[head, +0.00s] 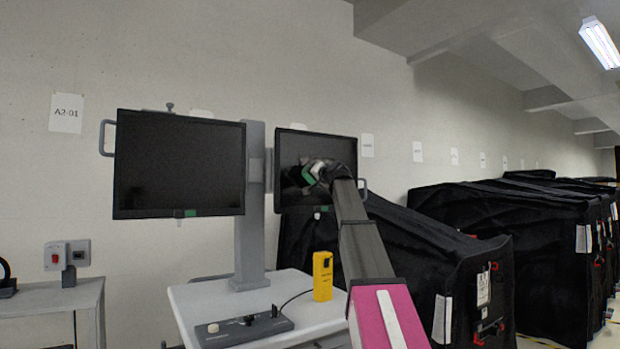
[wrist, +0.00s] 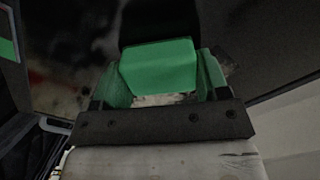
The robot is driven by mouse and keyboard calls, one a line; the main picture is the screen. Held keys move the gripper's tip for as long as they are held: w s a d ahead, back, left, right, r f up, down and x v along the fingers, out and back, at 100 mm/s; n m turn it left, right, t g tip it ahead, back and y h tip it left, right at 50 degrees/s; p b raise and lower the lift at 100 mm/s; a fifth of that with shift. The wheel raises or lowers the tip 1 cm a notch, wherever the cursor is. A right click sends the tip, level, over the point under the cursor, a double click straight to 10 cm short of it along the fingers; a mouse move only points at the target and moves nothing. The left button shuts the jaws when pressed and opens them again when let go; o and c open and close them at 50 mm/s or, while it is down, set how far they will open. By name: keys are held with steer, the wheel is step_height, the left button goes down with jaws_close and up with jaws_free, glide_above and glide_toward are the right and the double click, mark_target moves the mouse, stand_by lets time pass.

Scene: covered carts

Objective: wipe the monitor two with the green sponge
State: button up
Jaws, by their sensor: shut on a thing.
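Two dark monitors stand side by side on a grey post; the left one (head: 180,165) is larger in view, and the right one (head: 290,150) is partly behind my arm. My gripper (head: 310,174) is in front of the right monitor's screen. In the wrist view my gripper (wrist: 162,92) is shut on the green sponge (wrist: 158,68), held between its green fingers. The dark screen (wrist: 70,45) fills much of the view beyond the sponge, with a reddish, brownish smudge at the left. Whether the sponge touches the screen I cannot tell.
The monitors' post rises from a light cart top (head: 215,290) with a grey control box (head: 243,328) and a yellow device (head: 322,276). Black covered carts (head: 450,250) fill the right side. A grey side table (head: 50,298) is at the far left.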

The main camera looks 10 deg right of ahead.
mark_target(299, 170)
steer(key=shift+w+d+r, duration=0.6)
steer(key=shift+w+d, duration=1.05)
steer(key=shift+d, duration=2.15)
steer(key=shift+w+d+r, duration=0.55)
steer(key=shift+w+d, duration=1.1)
steer(key=shift+d, duration=2.1)
steer(key=shift+s+a, duration=1.35)
steer(key=shift+a, duration=1.85)
steer(key=shift+s+a, duration=1.35)
steer(key=shift+a, duration=1.9)
steer(key=shift+s+a, duration=1.35)
steer(key=shift+a, duration=1.85)
steer(key=shift+d+r, duration=0.1)
steer(key=shift+r, duration=0.9)
steer(key=shift+w+d, duration=0.4)
steer(key=shift+d, duration=0.45)
steer(key=shift+w+d, duration=0.35)
steer(key=shift+d, duration=0.45)
